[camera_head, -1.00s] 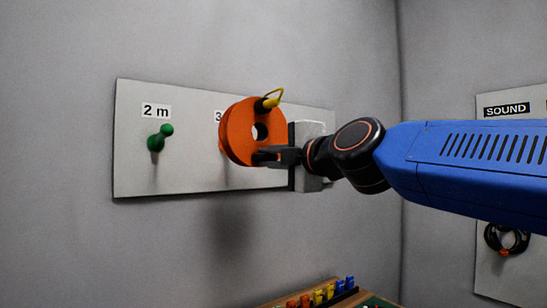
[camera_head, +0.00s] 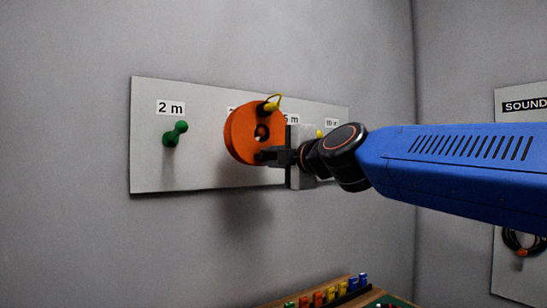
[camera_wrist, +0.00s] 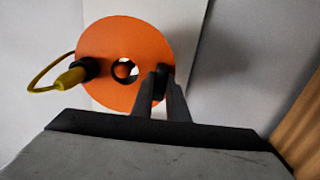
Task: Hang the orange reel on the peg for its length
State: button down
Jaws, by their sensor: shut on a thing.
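The orange reel (camera_head: 240,133) is a flat disc with a centre hole and a yellow-and-black cable plug at its rim. My gripper (camera_head: 268,155) is shut on the reel's right edge in the head view; the reel also shows in the wrist view (camera_wrist: 108,40), held by my gripper (camera_wrist: 159,85). A reddish peg end (camera_wrist: 124,70) shows inside the hole in the wrist view. I cannot tell whether the reel is around the peg or just in front of it. The label above the reel is mostly covered.
The pale peg board (camera_head: 205,178) on the wall carries a green peg (camera_head: 175,134) under "2 m", a yellow peg (camera_head: 320,134) further right, and partly hidden labels. Below stands a rack of coloured plugs (camera_head: 330,292). A second board (camera_head: 510,180) with a dark cable is at right.

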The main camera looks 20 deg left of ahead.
aim_at(257, 162)
jog(key=shift+f+x, duration=0.25)
jog(key=shift+x, duration=1.25)
jog(key=shift+f+x, duration=0.2)
jog(key=shift+x, duration=1.3)
jog(key=shift+w+a+f, duration=0.2)
jog(key=shift+a+f, duration=0.05)
jog(key=c, duration=1.7)
grip_release()
jog(key=shift+o, duration=0.2)
